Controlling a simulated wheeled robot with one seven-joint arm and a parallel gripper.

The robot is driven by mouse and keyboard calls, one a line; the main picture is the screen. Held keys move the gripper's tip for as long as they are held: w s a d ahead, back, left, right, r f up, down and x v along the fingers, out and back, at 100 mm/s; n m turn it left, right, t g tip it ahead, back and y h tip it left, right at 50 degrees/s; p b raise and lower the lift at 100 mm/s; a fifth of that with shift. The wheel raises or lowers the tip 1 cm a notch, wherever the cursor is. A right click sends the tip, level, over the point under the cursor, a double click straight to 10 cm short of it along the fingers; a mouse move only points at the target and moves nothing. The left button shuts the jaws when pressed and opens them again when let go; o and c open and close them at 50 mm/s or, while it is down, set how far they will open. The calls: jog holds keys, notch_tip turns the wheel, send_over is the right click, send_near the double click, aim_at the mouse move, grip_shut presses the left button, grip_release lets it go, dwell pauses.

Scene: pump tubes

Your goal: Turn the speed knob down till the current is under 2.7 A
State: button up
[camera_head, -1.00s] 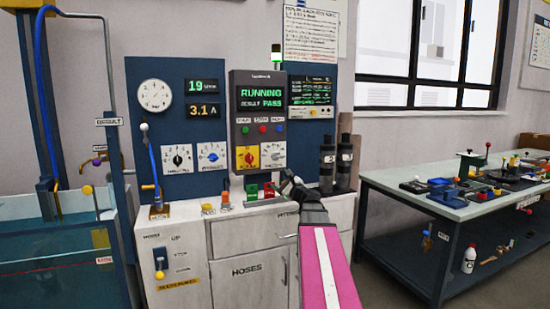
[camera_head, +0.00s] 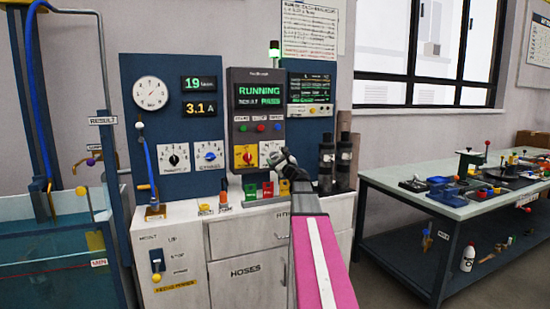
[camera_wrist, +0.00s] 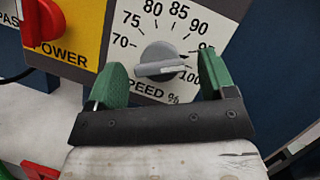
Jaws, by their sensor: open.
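The grey speed knob (camera_wrist: 160,60) sits on a white dial plate marked from 70 to 100 in the wrist view. Its pointer is toward the upper 90s, near 100. My gripper (camera_wrist: 163,75) is open, with its green fingers on either side of the knob; I cannot tell whether they touch it. In the head view my gripper (camera_head: 285,163) covers part of the speed dial plate (camera_head: 267,148). The current display (camera_head: 200,109) reads 3.1 A. The display above it (camera_head: 199,83) reads 19.
A red knob on the yellow POWER plate (camera_wrist: 75,40) is close left of the speed dial. Red and green blocks (camera_head: 258,189) stand on the cabinet top below. Dark cylinders (camera_head: 335,160) stand to the right. A workbench (camera_head: 440,200) is farther right.

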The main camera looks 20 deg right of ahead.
jog(key=shift+x, duration=0.95)
jog(key=c, duration=0.9)
jog(key=shift+c, duration=0.2)
jog(key=shift+n+g+y, duration=0.55)
jog(key=shift+n, duration=1.25)
jog(key=shift+n+g+y, duration=0.55)
jog(key=shift+n, duration=1.25)
